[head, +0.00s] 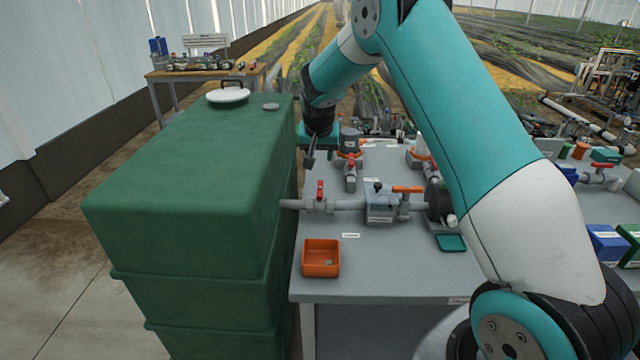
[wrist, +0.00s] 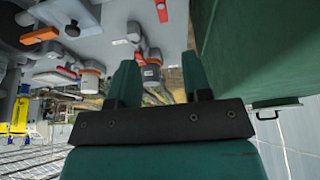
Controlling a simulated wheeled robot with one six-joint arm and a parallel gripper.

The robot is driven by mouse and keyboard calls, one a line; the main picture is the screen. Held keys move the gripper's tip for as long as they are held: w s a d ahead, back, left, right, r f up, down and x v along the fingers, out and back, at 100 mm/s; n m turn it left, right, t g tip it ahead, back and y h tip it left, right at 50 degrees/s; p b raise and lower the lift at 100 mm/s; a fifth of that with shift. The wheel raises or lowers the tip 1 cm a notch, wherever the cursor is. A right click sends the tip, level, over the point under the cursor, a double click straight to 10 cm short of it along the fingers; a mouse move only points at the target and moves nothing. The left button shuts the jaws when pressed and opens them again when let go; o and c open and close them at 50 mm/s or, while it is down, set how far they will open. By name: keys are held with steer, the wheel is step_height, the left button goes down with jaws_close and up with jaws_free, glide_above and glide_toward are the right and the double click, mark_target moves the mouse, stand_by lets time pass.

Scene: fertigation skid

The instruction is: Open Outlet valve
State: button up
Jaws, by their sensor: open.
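Several valves with red or orange handles sit on the grey skid table; their labels are too small to read, so I cannot tell which is the Outlet valve. One red-handled valve (head: 320,192) stands on the grey pipe beside the green tank, its handle upright. A second red-handled valve (head: 351,163) sits behind it, below a dark grey capped housing (head: 349,140). An orange lever (head: 407,189) lies level farther right on the pipe. My gripper (head: 310,160) hangs beside the tank's edge, left of the housing. In the wrist view its fingers (wrist: 160,68) are apart, with nothing held between them.
The large green tank (head: 190,185) stands close on the left. An orange tray (head: 321,259) sits on the table's near left corner. A teal tray (head: 451,243) and blue and green boxes (head: 607,243) are to the right. The table's front (head: 390,275) is mostly clear.

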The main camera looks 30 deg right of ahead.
mark_target(320, 188)
steer(key=p+x, duration=0.3)
steer(key=x, duration=1.2)
steer(key=shift+f+p, duration=0.35)
steer(key=shift+f, duration=0.1)
jaws_close()
